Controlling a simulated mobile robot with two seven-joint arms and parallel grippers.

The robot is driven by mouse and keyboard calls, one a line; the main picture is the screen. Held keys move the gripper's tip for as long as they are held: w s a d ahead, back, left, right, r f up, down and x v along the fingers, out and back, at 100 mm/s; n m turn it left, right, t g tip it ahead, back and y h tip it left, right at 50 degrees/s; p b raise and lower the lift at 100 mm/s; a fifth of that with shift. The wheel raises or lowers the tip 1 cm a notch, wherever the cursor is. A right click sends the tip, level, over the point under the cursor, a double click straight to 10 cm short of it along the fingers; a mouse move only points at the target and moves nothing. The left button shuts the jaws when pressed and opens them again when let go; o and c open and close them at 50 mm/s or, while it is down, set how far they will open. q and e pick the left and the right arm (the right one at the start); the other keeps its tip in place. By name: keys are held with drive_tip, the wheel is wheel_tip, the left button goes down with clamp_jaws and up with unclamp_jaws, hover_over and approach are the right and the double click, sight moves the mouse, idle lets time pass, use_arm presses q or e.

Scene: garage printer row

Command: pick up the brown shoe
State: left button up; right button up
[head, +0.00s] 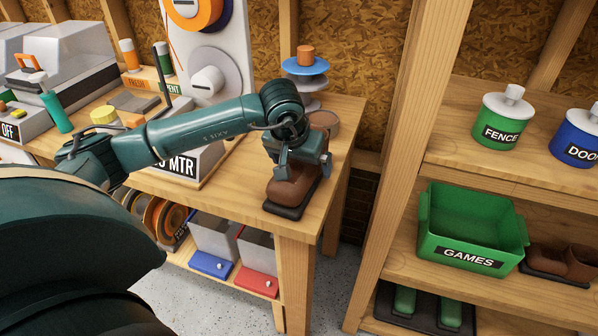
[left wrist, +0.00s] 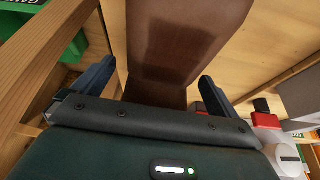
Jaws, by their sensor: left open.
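The brown shoe (head: 288,192) rests on a dark mat (head: 284,212) at the front right corner of the wooden table. My left gripper (head: 303,163) is over the shoe and hides part of it. In the left wrist view the brown shoe (left wrist: 185,40) fills the space ahead, between the two spread fingers of the left gripper (left wrist: 152,82). The fingers are open, one on each side of it. I cannot tell whether they touch it. My right gripper is not in view.
A shelf at right holds a green GAMES bin (head: 450,225) and other brown footwear (head: 552,262). A wooden post (head: 385,200) stands between table and shelf.

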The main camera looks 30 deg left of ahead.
use_arm(q)
drive_tip(key=shift+w+f, duration=0.1)
drive_tip(key=shift+f, duration=0.25)
drive_tip(key=shift+c, duration=0.2)
drive_tip(key=shift+r, duration=0.1)
drive_tip(key=c, duration=1.3)
